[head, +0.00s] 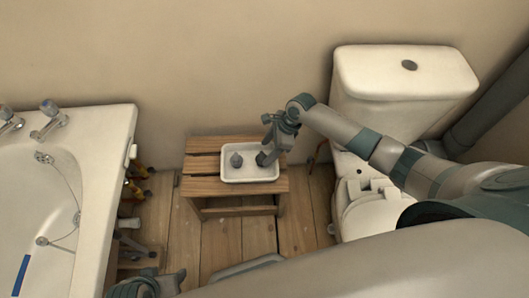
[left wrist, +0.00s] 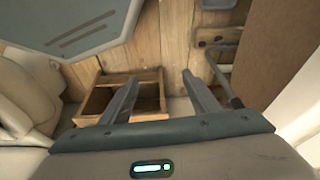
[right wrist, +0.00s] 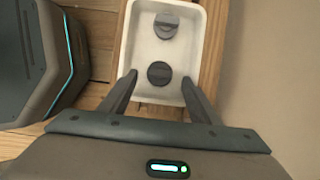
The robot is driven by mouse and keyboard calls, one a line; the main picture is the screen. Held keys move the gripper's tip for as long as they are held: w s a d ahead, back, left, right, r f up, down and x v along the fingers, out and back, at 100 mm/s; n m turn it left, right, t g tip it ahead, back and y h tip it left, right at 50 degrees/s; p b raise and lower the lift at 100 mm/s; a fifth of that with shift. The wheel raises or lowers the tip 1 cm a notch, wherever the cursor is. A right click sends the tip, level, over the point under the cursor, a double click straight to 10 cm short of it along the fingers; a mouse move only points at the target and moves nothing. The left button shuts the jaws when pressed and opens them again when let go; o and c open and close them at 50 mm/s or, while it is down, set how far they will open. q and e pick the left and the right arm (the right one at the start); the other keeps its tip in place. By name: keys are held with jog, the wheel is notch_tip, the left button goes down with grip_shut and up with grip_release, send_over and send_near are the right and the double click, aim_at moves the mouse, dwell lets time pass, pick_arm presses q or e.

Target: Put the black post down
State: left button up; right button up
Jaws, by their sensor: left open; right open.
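A white tray (head: 250,180) stands on a slatted wooden stool (head: 205,186) and holds two dark round pieces. One piece (head: 236,160) is left of centre in the head view and at the far end in the right wrist view (right wrist: 166,25). The other, a dark round post (right wrist: 159,73), stands in the near end of the tray; I cannot tell for certain which is the black post. My right gripper (right wrist: 158,80) is open, its fingers on either side of the nearer piece with gaps showing. My left gripper (left wrist: 158,77) is open and empty, low at the head view's bottom left.
A toilet (head: 400,85) stands right of the stool, behind my right arm. A bathtub (head: 105,180) with taps is on the left. Plank floor (head: 220,240) shows in front of the stool. The wall is close behind the stool.

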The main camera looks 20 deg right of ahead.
pick_arm(q)
jog(key=shift+s+a+f+g, duration=0.2)
jog(key=shift+s+a+g, duration=0.25)
jog(key=shift+a, duration=0.25)
pick_arm(e)
jog(key=v, duration=0.3)
jog(key=shift+r, duration=0.1)
pick_arm(q)
jog(key=shift+w+d+r, duration=0.1)
jog(key=shift+w+d, duration=0.05)
jog(key=shift+d, duration=0.05)
pick_arm(e)
jog(key=shift+s, duration=0.1)
